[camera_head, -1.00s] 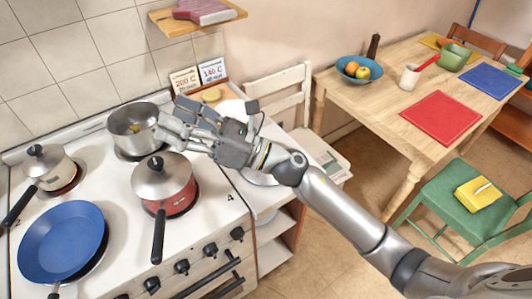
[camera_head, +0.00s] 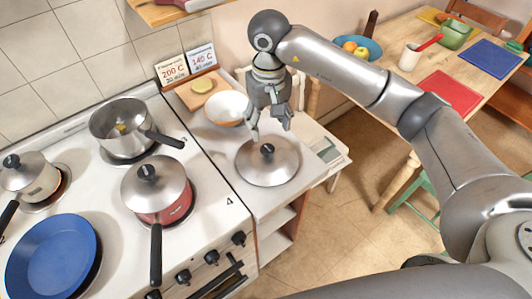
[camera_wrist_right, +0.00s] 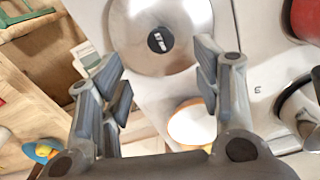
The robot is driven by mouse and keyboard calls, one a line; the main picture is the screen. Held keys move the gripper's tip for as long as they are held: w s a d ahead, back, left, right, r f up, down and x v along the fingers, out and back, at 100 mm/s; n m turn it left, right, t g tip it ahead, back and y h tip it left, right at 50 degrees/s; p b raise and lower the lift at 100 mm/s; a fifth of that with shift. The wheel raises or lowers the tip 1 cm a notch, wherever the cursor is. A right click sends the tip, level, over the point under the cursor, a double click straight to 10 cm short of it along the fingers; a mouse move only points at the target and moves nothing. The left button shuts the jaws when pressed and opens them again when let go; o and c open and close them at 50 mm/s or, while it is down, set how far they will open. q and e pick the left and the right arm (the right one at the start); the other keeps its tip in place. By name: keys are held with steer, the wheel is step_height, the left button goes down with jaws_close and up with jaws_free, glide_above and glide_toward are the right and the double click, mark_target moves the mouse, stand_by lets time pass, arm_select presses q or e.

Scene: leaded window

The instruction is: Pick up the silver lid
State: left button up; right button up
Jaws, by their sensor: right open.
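A wide silver lid (camera_head: 256,172) with a black knob lies on the white counter to the right of the stove. It also shows at the top of the right wrist view (camera_wrist_right: 185,58), its knob between the lines of the fingers. My right gripper (camera_head: 271,128) points down over the lid's far part, close to the knob. Its fingers are spread and empty, as the right wrist view (camera_wrist_right: 165,82) shows. Whether a fingertip touches the lid I cannot tell. My left gripper is not in view.
A white bowl (camera_head: 224,109) stands just behind the lid. On the stove are a red pot with a lid (camera_head: 160,205), an open steel pot (camera_head: 118,118), a cream lidded pot (camera_head: 30,180) and a blue pan (camera_head: 50,255). A wooden table (camera_head: 398,85) stands at the right.

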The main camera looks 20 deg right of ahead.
mark_target(268, 148)
step_height(268, 148, down, 5)
steer(key=shift+s+f+p, duration=0.1)
steer(key=shift+p, duration=0.7)
steer(key=shift+f+p, duration=0.2)
steer(key=shift+p, duration=0.15)
step_height(268, 148, down, 4)
steer(key=shift+a+f+p, duration=0.1)
steer(key=shift+p, duration=1.1)
steer(key=shift+f, duration=0.25)
steer(key=c, duration=1.2)
steer(key=shift+c, duration=0.2)
